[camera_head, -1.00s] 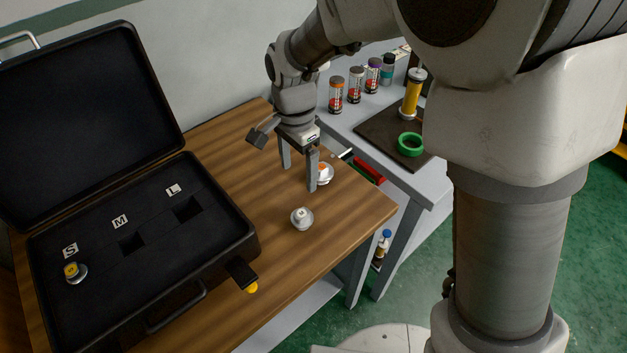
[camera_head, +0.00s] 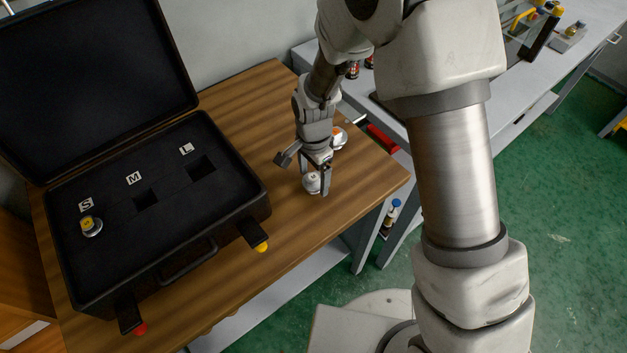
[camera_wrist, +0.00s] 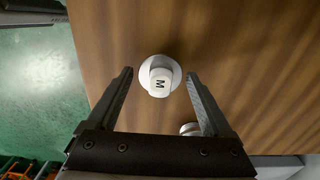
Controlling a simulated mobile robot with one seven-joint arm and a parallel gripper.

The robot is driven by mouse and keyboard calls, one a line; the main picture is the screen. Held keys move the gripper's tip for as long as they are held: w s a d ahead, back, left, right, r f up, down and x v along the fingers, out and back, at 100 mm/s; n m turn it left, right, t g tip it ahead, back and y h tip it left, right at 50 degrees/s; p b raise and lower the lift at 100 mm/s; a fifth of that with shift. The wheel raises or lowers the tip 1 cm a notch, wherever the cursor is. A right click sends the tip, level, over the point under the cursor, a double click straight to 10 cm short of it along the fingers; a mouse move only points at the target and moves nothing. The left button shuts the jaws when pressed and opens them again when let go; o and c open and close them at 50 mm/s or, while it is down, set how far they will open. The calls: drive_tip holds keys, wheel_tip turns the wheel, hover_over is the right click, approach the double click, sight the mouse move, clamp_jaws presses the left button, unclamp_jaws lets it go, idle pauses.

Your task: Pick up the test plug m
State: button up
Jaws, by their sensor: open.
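The test plug m (camera_head: 312,183) is a small metal disc with a white knob, standing on the wooden table. In the wrist view the plug (camera_wrist: 160,78) shows a black letter M on its white top. My gripper (camera_head: 318,190) is open and points down, with its fingers at the plug in the head view. In the wrist view the open fingers (camera_wrist: 160,75) are on the left and right sides of the plug, apart from it. Another plug with an orange top (camera_head: 338,137) stands behind my gripper; its metal edge (camera_wrist: 190,129) shows in the wrist view.
An open black case (camera_head: 225,228) stands at the left of the table (camera_head: 290,240). It has slots marked S, M and L; a yellow-topped plug (camera_head: 90,225) sits at S, and the M and L slots are empty. A grey bench (camera_head: 520,105) stands behind.

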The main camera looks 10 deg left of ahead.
drive_tip(key=shift+f, duration=0.75)
drive_tip(key=shift+c, duration=0.3)
drive_tip(key=c, duration=1.2)
drive_tip(key=shift+r, duration=0.1)
